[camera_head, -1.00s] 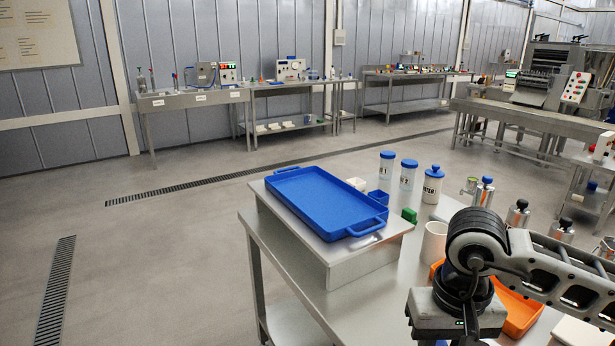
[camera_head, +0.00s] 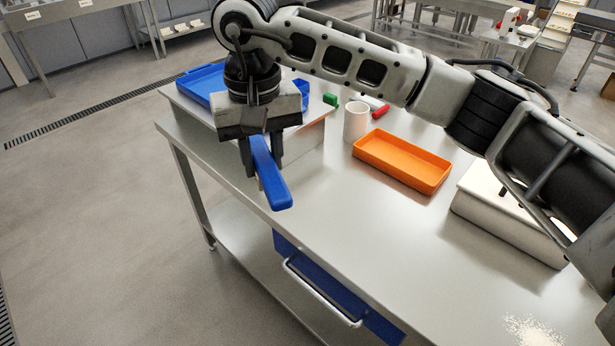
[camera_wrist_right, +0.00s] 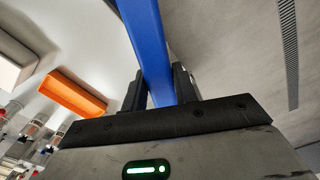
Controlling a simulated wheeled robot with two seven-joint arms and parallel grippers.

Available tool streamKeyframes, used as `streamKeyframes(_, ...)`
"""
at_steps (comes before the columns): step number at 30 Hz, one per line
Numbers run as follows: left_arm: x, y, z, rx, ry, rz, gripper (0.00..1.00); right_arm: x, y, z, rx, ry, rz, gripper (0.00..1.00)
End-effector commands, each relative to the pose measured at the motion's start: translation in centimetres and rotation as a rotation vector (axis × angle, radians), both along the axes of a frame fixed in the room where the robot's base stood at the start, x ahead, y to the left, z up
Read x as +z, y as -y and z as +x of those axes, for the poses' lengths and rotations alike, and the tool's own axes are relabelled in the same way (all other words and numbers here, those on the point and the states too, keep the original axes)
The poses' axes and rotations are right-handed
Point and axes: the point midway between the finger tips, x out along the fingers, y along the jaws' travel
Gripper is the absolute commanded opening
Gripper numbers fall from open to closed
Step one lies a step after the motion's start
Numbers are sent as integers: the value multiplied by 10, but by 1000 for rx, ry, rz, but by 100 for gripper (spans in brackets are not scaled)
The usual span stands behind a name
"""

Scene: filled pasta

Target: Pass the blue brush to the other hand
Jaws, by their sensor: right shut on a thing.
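My right gripper (camera_head: 262,168) is at the left part of the head view, near the steel table's left edge. It is shut on the blue brush (camera_head: 272,182), whose blue length points down and toward the viewer. The brush's far end is hidden behind the gripper. In the right wrist view the brush (camera_wrist_right: 149,45) stands between the two dark fingers (camera_wrist_right: 160,90) and runs up out of the picture. My left gripper is not in view.
An orange tray (camera_head: 403,162) and a white cup (camera_head: 356,121) stand on the steel table (camera_head: 345,220). A blue tray (camera_head: 200,84) lies on a raised stand behind my gripper. A white container (camera_head: 505,222) stands at the right. The table's front middle is clear.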

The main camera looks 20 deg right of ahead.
Motion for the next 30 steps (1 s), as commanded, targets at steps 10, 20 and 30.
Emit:
streamKeyframes(10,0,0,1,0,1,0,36,9,-34,14,20,-2,1,7)
streamKeyframes(20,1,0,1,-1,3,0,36,-22,-89,14,20,0,0,7)
streamKeyframes(30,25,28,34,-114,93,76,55,-32,-104,14,18,0,1,7)
